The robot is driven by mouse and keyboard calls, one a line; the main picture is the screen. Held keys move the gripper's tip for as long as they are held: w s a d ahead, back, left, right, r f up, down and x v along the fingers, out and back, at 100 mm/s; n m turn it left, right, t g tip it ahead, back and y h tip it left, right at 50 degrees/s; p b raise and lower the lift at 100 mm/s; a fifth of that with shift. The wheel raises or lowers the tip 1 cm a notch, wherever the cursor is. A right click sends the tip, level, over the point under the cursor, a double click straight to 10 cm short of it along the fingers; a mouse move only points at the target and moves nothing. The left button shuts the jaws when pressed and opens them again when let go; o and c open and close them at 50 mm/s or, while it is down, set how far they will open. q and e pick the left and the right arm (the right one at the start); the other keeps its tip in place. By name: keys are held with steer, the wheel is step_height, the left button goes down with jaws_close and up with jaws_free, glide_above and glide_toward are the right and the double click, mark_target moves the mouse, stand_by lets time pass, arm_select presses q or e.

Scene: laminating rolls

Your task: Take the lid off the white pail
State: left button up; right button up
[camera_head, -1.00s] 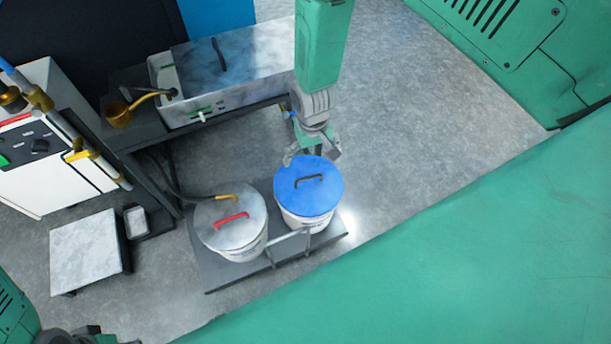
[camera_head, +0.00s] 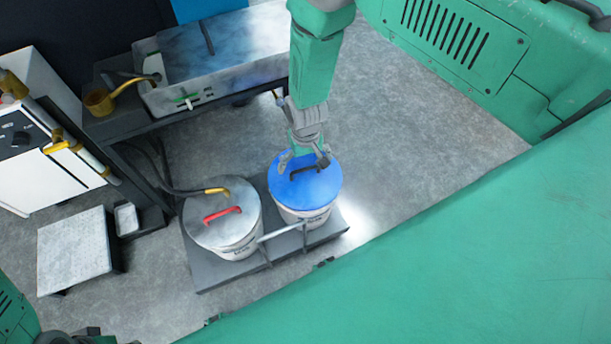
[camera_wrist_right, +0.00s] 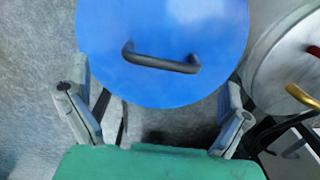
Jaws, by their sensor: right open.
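A white pail (camera_head: 305,217) with a round blue lid (camera_head: 318,186) stands upright on a low dark platform. The lid's black bar handle (camera_head: 303,171) shows whole in the right wrist view (camera_wrist_right: 160,63). My right gripper (camera_head: 305,159) is open and empty over the far part of the blue lid, close to the handle. In the wrist view its fingers (camera_wrist_right: 155,112) are spread wide, with the handle ahead of them and not between them. Grey parts at the bottom left edge of the head view may be my left gripper (camera_head: 78,334); its jaws cannot be made out.
A second white pail (camera_head: 239,250) with a grey lid (camera_head: 226,228) and red handle stands to the left, with a brass spout and hose at its lid. A bench with a metal trough (camera_head: 210,92) stands behind.

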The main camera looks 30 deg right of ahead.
mark_target(305, 168)
steer(key=f+b, duration=0.1)
steer(key=f, duration=0.2)
steer(key=shift+s+f, duration=0.1)
steer(key=shift+s, duration=0.1)
steer(key=shift+a+f, duration=0.1)
steer(key=shift+a+r, duration=0.2)
steer(key=c, duration=1.2)
steer(key=shift+d, duration=0.2)
